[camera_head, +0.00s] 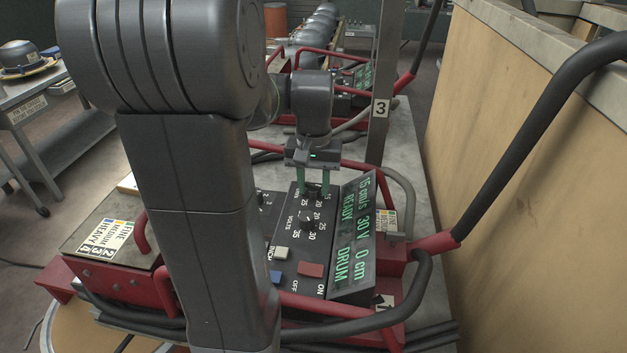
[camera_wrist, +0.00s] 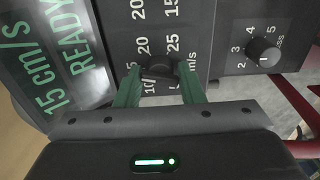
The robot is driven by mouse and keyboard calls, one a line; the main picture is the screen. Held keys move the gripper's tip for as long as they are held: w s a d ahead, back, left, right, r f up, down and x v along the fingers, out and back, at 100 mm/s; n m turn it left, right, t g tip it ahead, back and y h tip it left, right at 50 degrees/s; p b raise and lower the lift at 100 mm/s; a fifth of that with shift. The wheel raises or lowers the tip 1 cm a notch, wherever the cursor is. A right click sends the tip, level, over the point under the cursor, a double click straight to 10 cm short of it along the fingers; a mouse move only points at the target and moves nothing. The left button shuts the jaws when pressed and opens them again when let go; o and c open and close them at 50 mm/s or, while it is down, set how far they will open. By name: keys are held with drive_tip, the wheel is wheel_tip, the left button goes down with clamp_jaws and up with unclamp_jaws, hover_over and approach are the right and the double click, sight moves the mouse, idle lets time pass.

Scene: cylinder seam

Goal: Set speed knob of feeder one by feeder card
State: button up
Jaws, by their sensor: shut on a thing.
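The speed knob (camera_wrist: 160,66) is dark and sits on a black panel, with printed numbers around it and "cm/s" beside it. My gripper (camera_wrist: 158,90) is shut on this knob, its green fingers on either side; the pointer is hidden. In the head view my gripper (camera_head: 313,188) reaches down to the panel's far end. The green display (camera_head: 352,240) reads 15 cm/s, 30 V, 0 cm, READY, DRUM. A card (camera_head: 108,236) with coloured bands and words such as MEDIUM and HEAVY lies on the left box. A plate marked 1 (camera_head: 385,302) is at the front right.
A volts knob (camera_head: 308,223) is nearer on the same panel, with red (camera_head: 311,269), pale and blue buttons. Another numbered knob (camera_wrist: 263,52) is beside the speed knob. Red rails (camera_head: 340,303) surround the panel. A post marked 3 (camera_head: 380,108) stands behind.

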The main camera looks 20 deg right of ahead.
sight(314, 184)
drive_tip(key=m, duration=0.4)
drive_tip(key=shift+m+p, duration=0.3)
drive_tip(key=m, duration=0.4)
drive_tip(key=shift+m, duration=0.3)
drive_tip(key=o, duration=0.8)
drive_tip(key=shift+r, duration=0.1)
wheel_tip(314, 184, up, 14)
drive_tip(key=shift+f, duration=0.25)
